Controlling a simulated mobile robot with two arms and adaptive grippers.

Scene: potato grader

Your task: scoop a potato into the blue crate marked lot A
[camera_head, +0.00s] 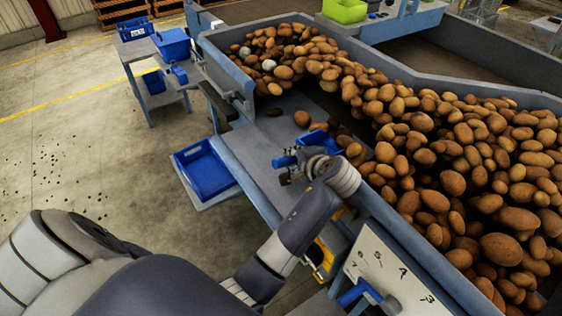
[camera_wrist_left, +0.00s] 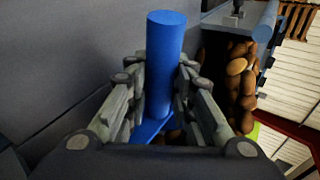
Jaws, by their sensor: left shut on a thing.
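My left gripper (camera_head: 292,168) is shut on the blue handle of a scoop (camera_head: 320,138) over the grey ledge of the grader. In the left wrist view, the gripper (camera_wrist_left: 158,88) has its fingers on both sides of the upright blue handle (camera_wrist_left: 166,50). The scoop's pan is partly hidden by my wrist, so I cannot tell whether it holds a potato. Potatoes (camera_head: 415,140) fill the grader, heaped beside the scoop. A blue crate (camera_head: 205,172) stands on a low side shelf left of the ledge; no lot mark is readable. My right gripper is out of view.
Loose potatoes (camera_head: 302,118) lie on the ledge near the scoop. A cart (camera_head: 160,92) at the upper left bears blue containers, including a blue bin (camera_head: 172,43). A white panel (camera_head: 395,270) with marks stands at the front. The concrete floor on the left is open.

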